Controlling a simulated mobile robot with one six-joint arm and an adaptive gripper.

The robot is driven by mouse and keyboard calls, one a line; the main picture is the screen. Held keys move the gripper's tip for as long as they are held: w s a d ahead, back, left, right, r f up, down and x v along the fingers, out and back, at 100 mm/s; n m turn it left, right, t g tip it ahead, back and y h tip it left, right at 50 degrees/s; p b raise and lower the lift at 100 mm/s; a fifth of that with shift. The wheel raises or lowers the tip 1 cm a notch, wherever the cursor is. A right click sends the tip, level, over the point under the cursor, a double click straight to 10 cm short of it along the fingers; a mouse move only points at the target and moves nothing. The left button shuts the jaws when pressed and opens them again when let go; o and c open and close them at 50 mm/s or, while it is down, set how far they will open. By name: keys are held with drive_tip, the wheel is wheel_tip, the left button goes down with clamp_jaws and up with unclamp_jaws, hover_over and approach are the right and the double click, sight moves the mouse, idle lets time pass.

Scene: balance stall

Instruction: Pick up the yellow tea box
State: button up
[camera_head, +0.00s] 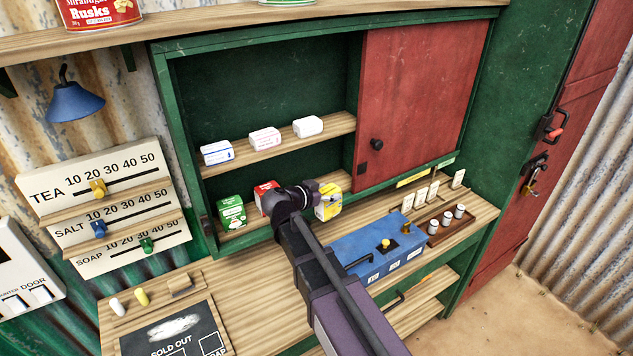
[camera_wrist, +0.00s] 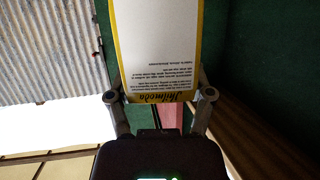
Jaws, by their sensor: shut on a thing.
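The yellow tea box (camera_head: 329,205) is at the right end of the lower shelf area in the green cabinet, partly hidden behind my gripper (camera_head: 312,196). I cannot tell whether it touches the shelf. In the wrist view the box (camera_wrist: 156,45) shows a white label with small print and yellow edges. My gripper (camera_wrist: 159,96) is shut on it, with one finger at each side. The fingertips are hardly visible in the head view.
A green box (camera_head: 232,211) and a red box (camera_head: 265,196) stand left of my gripper on the lower shelf (camera_head: 250,238). Three white boxes stand on the upper shelf (camera_head: 240,160). A red sliding door (camera_head: 415,90) covers the cabinet's right side. A blue case (camera_head: 375,250) sits on the counter.

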drive_tip(key=s+d, duration=0.4)
drive_tip(key=s, duration=0.3)
drive_tip(key=shift+d, duration=0.4)
